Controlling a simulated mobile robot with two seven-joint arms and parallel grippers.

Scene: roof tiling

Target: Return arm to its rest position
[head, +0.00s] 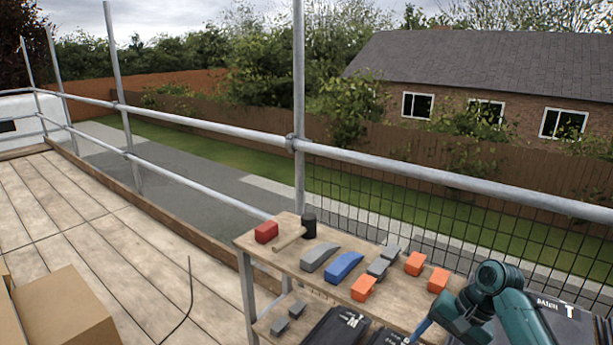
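My teal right arm (513,312) comes in at the lower right, in front of the right end of the wooden workbench (385,308). Its wrist part bends down to the left beside the bench, near the orange blocks. A small blue piece (421,330) shows at the lower end of the arm; I cannot tell whether it is part of the gripper or a separate thing. The fingers of the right gripper cannot be made out. My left arm and gripper are not in view.
On the bench lie a red block (266,232), a mallet (307,227), grey and blue curved pieces (344,267), grey blocks and orange blocks (415,263). Black cases sit below. Scaffold rails (225,131) run behind. A cardboard box (66,305) stands left; the boards between are mostly clear.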

